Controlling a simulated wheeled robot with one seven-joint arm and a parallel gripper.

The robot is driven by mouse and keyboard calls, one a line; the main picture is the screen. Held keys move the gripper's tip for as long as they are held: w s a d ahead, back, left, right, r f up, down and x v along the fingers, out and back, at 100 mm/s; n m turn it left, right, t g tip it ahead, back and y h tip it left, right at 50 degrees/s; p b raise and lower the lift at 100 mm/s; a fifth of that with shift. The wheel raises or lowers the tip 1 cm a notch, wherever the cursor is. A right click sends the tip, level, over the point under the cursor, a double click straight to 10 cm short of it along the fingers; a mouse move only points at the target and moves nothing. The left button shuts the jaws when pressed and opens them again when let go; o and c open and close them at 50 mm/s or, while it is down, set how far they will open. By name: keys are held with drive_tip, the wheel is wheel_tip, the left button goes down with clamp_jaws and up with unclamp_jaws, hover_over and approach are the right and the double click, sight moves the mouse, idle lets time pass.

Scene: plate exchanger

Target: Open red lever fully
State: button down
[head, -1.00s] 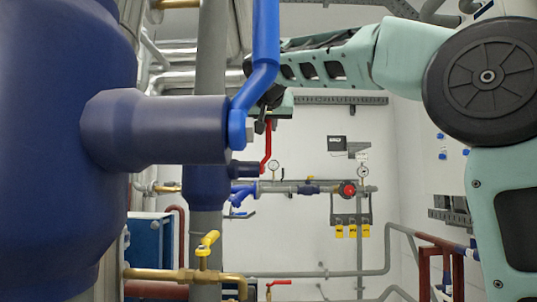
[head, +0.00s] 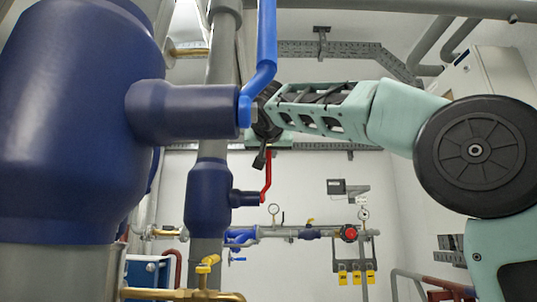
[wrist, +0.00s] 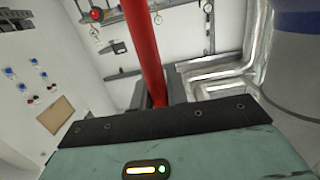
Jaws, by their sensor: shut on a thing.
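The red lever (head: 267,178) hangs down from beneath my gripper in the head view, beside a blue valve body (head: 245,198). In the wrist view the red lever (wrist: 146,45) runs as a long bar down between the dark fingers. My gripper (wrist: 158,94) is shut on the lever near the bottom of the visible bar. In the head view my gripper (head: 262,157) is small and dark. A blue handle in the foreground partly hides the wrist behind it.
A large blue valve (head: 75,120) with a blue handle (head: 266,50) fills the left foreground, close to my wrist in the picture. A grey vertical pipe (head: 220,80) stands behind it. A yellow-handled valve (head: 207,265) is below. The white back wall carries gauges and pipes.

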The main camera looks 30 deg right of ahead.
drive_tip(key=c, duration=1.4)
unclamp_jaws()
drive_tip(key=shift+s+a, duration=0.1)
drive_tip(key=b+v, duration=0.2)
drive_tip(key=v, duration=1.5)
drive_tip(key=shift+s+a+r, duration=0.15)
drive_tip(key=shift+s, duration=0.05)
drive_tip(key=shift+r, duration=0.1)
